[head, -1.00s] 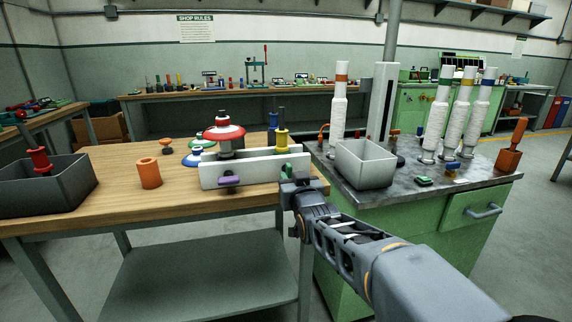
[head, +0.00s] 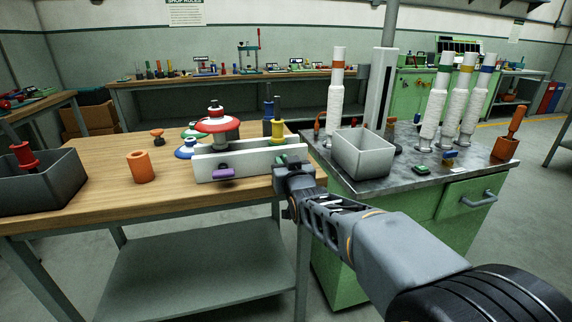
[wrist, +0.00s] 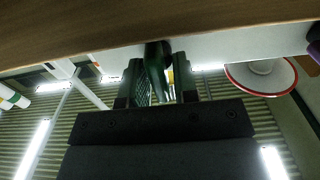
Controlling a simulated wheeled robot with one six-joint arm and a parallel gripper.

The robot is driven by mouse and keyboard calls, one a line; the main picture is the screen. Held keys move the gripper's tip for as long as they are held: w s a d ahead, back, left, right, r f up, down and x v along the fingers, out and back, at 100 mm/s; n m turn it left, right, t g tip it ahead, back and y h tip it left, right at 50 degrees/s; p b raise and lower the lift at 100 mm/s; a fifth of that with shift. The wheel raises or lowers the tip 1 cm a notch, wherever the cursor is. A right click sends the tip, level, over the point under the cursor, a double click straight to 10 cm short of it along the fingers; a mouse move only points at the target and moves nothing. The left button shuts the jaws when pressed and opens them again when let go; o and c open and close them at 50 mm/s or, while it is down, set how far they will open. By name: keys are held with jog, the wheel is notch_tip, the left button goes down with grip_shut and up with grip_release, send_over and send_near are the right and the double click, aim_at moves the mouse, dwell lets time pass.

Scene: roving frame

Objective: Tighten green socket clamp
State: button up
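A white upright block (head: 240,165) stands at the front of the wooden bench. A purple clamp handle (head: 222,173) is on its front face. The green clamp handle (head: 281,160) is near the block's right end, mostly hidden by my gripper (head: 286,170). In the wrist view the dark green handle (wrist: 156,62) lies between my gripper's fingers (wrist: 160,88). The fingers stand apart, with a gap showing beside the handle; firm contact is not visible. A yellow socket piece (head: 278,130) and a red-and-white disc piece (head: 218,124) stand at the block.
A grey bin (head: 362,153) sits on the green cabinet just right of my gripper. White wrapped columns (head: 436,110) stand behind it. An orange cylinder (head: 140,167) and a dark bin (head: 40,180) are on the bench to the left. The bench's front middle is clear.

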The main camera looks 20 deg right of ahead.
jog(key=shift+c, duration=0.9)
jog(key=shift+m, duration=0.3)
jog(key=shift+f+m+b, duration=0.1)
jog(key=shift+m+b, duration=0.9)
jog(key=shift+b, duration=0.05)
jog(key=m+b, duration=0.2)
jog(key=m, duration=0.4)
jog(key=shift+d+b, duration=0.2)
jog(key=shift+b, duration=0.15)
jog(key=m, duration=0.4)
jog(key=shift+m, duration=0.4)
jog(key=shift+f+m, duration=0.15)
jog(key=shift+m, duration=2.05)
